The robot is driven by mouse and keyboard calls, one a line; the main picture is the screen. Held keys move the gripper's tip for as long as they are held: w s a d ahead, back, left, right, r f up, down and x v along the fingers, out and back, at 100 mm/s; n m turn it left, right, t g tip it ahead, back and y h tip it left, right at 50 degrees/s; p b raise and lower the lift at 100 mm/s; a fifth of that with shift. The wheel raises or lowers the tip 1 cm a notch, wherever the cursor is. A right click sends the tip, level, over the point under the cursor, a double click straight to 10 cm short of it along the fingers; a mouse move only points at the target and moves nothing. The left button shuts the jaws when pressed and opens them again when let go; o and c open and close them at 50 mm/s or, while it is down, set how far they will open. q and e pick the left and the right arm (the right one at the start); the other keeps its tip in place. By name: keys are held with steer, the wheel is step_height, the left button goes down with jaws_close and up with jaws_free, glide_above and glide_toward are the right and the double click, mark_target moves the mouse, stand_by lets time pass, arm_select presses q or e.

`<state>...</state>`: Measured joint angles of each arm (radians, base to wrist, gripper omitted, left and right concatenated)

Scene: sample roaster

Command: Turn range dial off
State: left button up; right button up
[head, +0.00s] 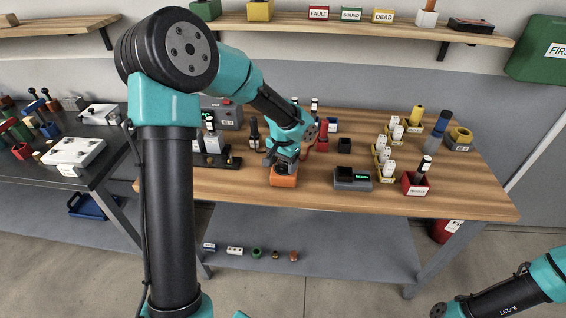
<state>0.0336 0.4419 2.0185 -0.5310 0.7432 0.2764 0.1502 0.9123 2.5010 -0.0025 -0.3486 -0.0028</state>
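My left gripper (281,164) points down at the top of a small orange device (284,181) near the front edge of the wooden bench. The gripper covers most of the device's upper part, and a dark part shows between them. I cannot make out the range dial itself, nor whether the fingers touch it or how far apart they are. My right gripper (438,310) is at the bottom right, low in front of the bench and away from the device; its fingers are too small and cut off to read.
A red bin (415,184) and yellow trays with white pieces (384,168) are further right. A black rack (222,161) stands left. My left arm blocks the left part.

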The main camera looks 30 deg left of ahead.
mark_target(283, 162)
arm_select(q)
steer(key=shift+o, duration=0.2)
steer(key=shift+r, duration=0.15)
step_height(283, 162, up, 17)
stand_by(0.6)
steer(key=shift+r, duration=0.1)
